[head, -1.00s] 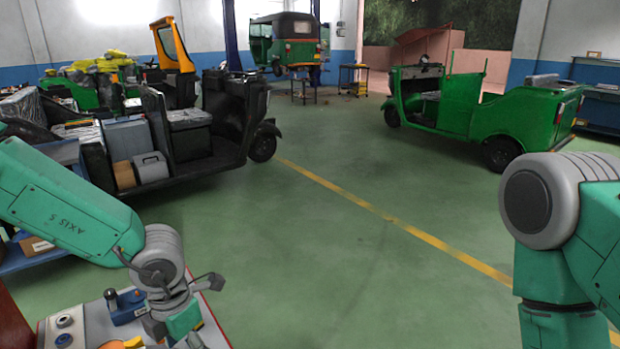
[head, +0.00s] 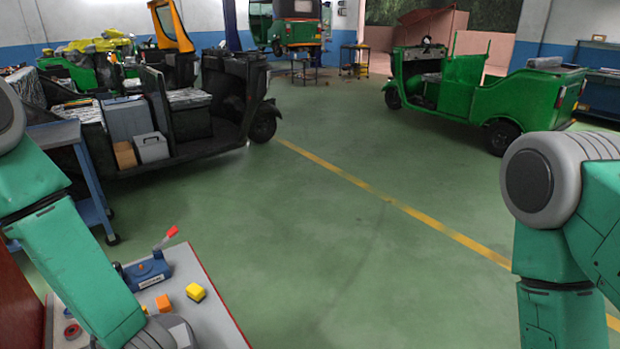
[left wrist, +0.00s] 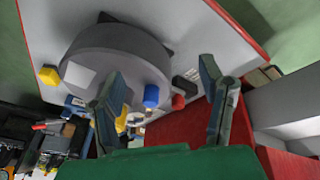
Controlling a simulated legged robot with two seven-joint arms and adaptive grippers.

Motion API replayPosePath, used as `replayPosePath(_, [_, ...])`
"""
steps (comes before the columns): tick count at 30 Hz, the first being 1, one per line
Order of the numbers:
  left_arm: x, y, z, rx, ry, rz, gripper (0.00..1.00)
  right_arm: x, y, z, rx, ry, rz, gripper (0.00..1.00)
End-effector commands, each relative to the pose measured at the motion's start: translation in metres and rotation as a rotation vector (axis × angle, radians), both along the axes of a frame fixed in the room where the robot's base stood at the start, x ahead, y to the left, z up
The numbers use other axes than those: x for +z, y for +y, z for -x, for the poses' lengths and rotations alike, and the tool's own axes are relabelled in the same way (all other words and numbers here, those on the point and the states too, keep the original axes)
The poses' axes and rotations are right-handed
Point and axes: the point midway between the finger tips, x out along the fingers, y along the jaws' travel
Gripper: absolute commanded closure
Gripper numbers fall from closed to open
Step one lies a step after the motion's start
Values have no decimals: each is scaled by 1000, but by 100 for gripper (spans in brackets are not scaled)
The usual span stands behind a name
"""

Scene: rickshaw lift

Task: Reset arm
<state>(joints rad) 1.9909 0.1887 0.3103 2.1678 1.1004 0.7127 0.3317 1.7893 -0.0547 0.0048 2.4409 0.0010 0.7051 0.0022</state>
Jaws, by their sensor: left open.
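My left arm comes in from the left of the head view, over the white, red-edged worktable (head: 215,315). Its gripper is outside that view. In the left wrist view my left gripper (left wrist: 162,68) is open, its two fingers wide apart and nothing held between them. My right arm stands at the right of the head view, bent down, and its gripper is out of frame. On the worktable are a blue clamp with a red handle (head: 148,272), a yellow block (head: 195,292) and an orange block (head: 163,303).
A black three-wheeler (head: 215,125) stands at the left beside a blue cart (head: 88,180). A green three-wheeler (head: 485,95) stands at the right. The green floor between them is clear. A blue cylinder (left wrist: 151,96) and red piece (left wrist: 178,102) show in the left wrist view.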

Motion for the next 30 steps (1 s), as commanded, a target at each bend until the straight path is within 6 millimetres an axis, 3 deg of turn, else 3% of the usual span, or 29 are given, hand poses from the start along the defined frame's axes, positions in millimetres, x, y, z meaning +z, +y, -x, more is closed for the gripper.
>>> replayPosePath(1, [-12, 4, 17, -165, 37, -29, 37, 0, 0, 0, 0, 0, 0, 60])
replayPosePath(6, [-37, 7, 68, -725, 146, -59, 37, 0, 0, 0, 0, 0, 0, 60])
replayPosePath(17, [-51, -3, 174, -1516, 316, 66, 37, 0, 0, 0, 0, 0, 0, 60])
replayPosePath(18, [-67, -3, 169, -1505, 306, 59, 37, -15, 0, -1, 0, -1, 0, 60])
replayPosePath(21, [-90, -4, 167, -1499, 304, 59, 37, -39, 0, 0, 0, 1, 0, 60])
replayPosePath(30, [-135, -4, 167, -1494, 302, 58, 37, -84, 0, 0, 0, 0, 0, 60])
